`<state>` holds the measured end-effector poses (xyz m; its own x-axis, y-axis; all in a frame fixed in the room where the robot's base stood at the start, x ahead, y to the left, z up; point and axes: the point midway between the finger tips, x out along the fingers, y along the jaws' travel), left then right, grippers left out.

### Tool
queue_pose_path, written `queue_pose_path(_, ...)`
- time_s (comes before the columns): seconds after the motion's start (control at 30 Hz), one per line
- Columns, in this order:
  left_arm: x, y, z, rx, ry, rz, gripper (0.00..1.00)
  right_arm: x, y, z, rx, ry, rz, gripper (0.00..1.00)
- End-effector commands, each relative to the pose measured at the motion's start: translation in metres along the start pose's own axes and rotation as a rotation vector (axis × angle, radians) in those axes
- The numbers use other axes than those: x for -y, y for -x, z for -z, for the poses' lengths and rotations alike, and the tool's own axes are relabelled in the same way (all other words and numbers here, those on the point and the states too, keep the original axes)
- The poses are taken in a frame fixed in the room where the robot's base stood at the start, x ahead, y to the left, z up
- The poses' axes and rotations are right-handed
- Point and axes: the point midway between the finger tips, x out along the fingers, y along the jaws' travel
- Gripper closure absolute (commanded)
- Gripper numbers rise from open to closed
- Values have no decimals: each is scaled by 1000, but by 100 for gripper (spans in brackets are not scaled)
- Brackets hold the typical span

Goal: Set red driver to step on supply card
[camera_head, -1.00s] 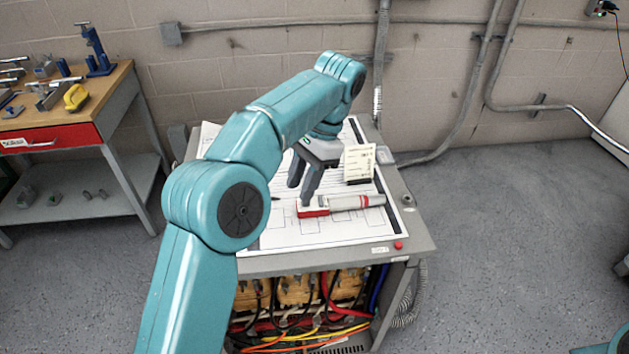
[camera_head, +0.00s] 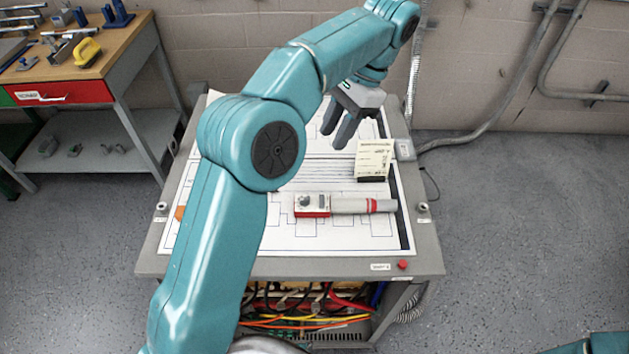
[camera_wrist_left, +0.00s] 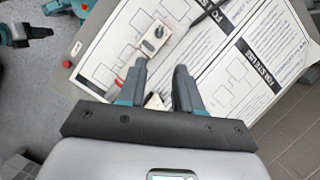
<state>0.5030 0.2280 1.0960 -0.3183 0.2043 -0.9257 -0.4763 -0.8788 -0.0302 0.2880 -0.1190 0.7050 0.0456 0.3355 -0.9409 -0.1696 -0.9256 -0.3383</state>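The red driver (camera_head: 312,205) lies on the white sheet on the bench top. It has a red body with a knob and small display at its left end, and a grey handle with red bands to the right. The cream supply card (camera_head: 373,158) stands upright in a black holder behind the handle; I cannot read its print. My left gripper (camera_head: 333,140) is open and empty, above the sheet, behind the driver and left of the card. In the left wrist view my left gripper (camera_wrist_left: 160,66) shows two parted fingers, with the driver's knob end (camera_wrist_left: 154,37) beyond them.
The bench (camera_head: 290,267) has a red button (camera_head: 403,265) on its front edge and cables below. A side table (camera_head: 132,60) with tools and a yellow object (camera_head: 87,52) stands at left. Conduits run along the wall behind. Floor at right is clear.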

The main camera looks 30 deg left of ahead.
Motion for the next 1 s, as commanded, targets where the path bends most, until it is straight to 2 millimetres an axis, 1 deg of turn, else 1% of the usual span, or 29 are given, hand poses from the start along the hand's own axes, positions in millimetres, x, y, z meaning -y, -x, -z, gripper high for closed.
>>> queue_pose_path(0.13,-2,-10,-3,2,-1,-1,66,-2,-4,0,0,0,0,57)
queue_pose_path(0.23,-3,-26,-5,2,1,-2,66,-4,-12,0,0,0,0,57)
queue_pose_path(0.4,-5,-64,-7,1,1,-3,66,-8,-23,0,0,0,0,57)
queue_pose_path(0.6,-5,-111,-6,4,0,-3,66,-10,-29,0,0,0,0,57)
queue_pose_path(0.7,-5,-131,-6,4,-1,-2,66,-11,-31,1,0,0,0,57)
queue_pose_path(0.83,-4,-151,-4,4,1,-2,66,-12,-32,1,0,0,0,57)
queue_pose_path(1.0,-4,-163,-3,1,0,-2,66,-12,-33,1,0,0,0,57)
